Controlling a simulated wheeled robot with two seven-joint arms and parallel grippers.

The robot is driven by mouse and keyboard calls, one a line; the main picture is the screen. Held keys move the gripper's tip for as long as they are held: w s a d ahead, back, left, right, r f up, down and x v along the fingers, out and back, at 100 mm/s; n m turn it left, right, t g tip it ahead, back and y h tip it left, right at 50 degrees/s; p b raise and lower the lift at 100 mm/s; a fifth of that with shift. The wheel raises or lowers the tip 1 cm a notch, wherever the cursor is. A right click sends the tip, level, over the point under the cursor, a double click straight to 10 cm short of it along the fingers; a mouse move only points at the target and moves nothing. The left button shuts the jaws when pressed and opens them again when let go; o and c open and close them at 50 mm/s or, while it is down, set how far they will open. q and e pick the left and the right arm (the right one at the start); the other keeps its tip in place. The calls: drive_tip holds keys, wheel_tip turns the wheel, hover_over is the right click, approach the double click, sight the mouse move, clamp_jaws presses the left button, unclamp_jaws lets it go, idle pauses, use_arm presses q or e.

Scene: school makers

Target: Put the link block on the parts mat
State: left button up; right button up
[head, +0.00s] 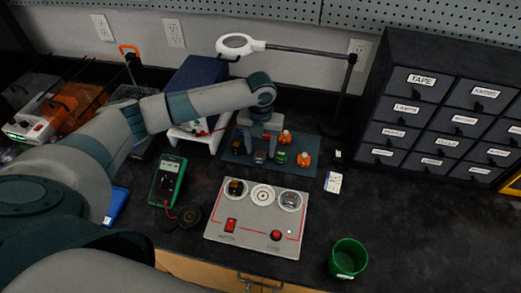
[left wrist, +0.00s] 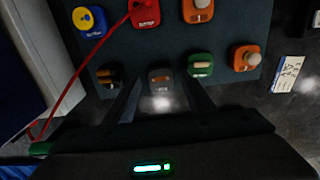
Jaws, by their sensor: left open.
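A grey block (left wrist: 160,78), which I take for the link block, sits in the near row on the dark blue-grey parts mat (left wrist: 225,22). Its label is not readable. It also shows in the head view (head: 260,157), below my left gripper (head: 261,146). In the left wrist view my left gripper (left wrist: 162,95) is open, with one finger on each side of the grey block. I cannot tell whether the fingers touch it. My right gripper is not in view.
A dark block (left wrist: 108,77) and a green block (left wrist: 201,65) flank the grey one closely. Orange (left wrist: 245,57), red (left wrist: 145,12) and blue (left wrist: 90,20) blocks share the mat. A grey panel (head: 250,235), green meter (head: 167,180) and green cup (head: 348,258) stand nearer.

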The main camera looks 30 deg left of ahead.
sight(261, 154)
use_arm(q)
wheel_tip(261, 154, up, 11)
drive_tip(key=b, duration=0.2)
drive_tip(key=shift+b, duration=0.35)
idle(1.1)
